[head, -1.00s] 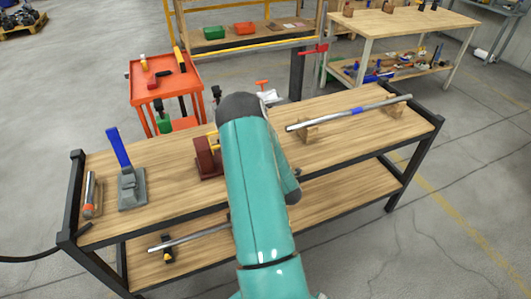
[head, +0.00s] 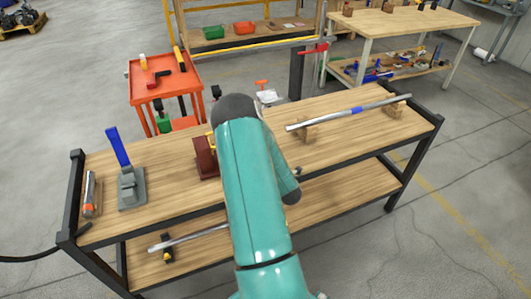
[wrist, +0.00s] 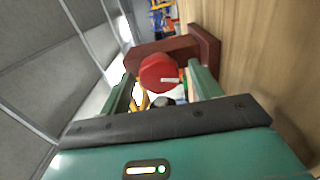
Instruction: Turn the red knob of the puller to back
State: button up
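The puller is a dark red body on a flat base, standing on the bench top; in the head view its block (head: 206,158) is just left of my arm, partly hidden by it. In the wrist view the puller's body (wrist: 172,50) is at the top centre. Its round red knob (wrist: 158,72) faces the camera, with a small pale mark pointing right. My gripper (wrist: 163,85) is open, with one finger left of the knob and one right of it. Gaps show between knob and fingers. In the head view my gripper is hidden behind my arm.
The wooden bench (head: 165,195) also holds a grey block with a blue lever (head: 125,170), a cylinder (head: 89,192) at the left end, and a metal bar on wooden supports (head: 350,112) at the right. A red cart (head: 160,85) stands behind the bench.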

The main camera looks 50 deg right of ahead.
jog(key=shift+s, duration=0.1)
jog(key=v, duration=1.3)
jog(key=shift+s+a, duration=0.2)
jog(key=shift+s, duration=0.05)
jog(key=shift+w, duration=0.1)
